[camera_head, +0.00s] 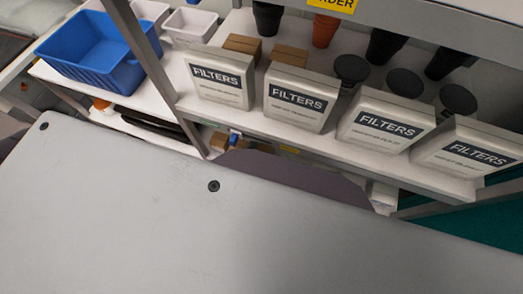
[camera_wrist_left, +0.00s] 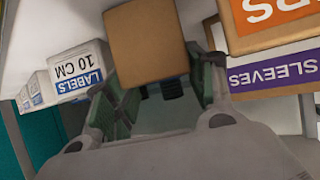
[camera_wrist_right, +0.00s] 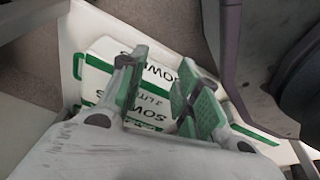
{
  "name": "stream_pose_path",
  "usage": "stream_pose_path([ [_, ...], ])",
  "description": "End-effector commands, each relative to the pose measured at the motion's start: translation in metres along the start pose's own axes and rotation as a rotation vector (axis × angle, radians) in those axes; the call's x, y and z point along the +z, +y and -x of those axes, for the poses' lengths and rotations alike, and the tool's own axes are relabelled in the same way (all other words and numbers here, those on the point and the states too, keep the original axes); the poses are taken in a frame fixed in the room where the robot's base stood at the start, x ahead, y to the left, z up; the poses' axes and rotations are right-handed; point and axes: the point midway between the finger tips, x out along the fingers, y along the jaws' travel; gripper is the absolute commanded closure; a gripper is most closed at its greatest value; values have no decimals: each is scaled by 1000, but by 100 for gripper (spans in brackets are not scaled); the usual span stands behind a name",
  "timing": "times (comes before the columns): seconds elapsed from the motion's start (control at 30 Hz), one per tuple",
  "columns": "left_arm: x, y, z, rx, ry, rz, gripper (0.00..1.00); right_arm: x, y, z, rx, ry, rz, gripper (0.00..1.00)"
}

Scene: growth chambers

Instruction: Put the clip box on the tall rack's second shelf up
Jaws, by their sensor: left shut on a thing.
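In the left wrist view a plain brown box (camera_wrist_left: 148,45) sits between the green-padded fingers of my left gripper (camera_wrist_left: 157,88), which is shut on it. No label shows on its visible face, so I cannot read that it is the clip box. My right gripper (camera_wrist_right: 157,88) is open and empty in the right wrist view, above white packs with green edges (camera_wrist_right: 97,66) marked "SOW". The head view shows a tall rack shelf (camera_head: 272,125) with cream "FILTERS" boxes (camera_head: 298,100). Neither gripper shows clearly in the head view.
Near the held box are "LABELS 10 CM" boxes (camera_wrist_left: 75,72), a purple-labelled "SLEEVES" box (camera_wrist_left: 275,72) and an orange-labelled box (camera_wrist_left: 270,18). The head view shows a blue bin (camera_head: 95,55) at the left, dark pots (camera_head: 268,18) and a rack post (camera_head: 140,45).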

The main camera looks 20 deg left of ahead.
Motion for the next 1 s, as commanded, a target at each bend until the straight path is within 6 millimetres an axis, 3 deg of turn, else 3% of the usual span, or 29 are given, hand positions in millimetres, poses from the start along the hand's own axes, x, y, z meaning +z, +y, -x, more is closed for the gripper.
stream_pose_path([
  [0.2, 2, 0, -2, 0, 0, 0, 70, 14, -2, -3, -2, -23, 0, 68],
  [0.23, 2, 0, -1, 0, 0, 0, 41, 14, -2, -2, -2, -25, 0, 68],
  [0.3, 2, 0, -1, 0, 0, 0, 36, 15, -2, -2, -2, -27, 0, 68],
  [0.8, 0, 0, 2, 0, -1, 0, 36, 0, -3, 0, -3, 5, 0, 68],
  [1.0, 0, 0, 13, 0, -2, 1, 36, 10, -1, -3, -1, -6, 0, 68],
])
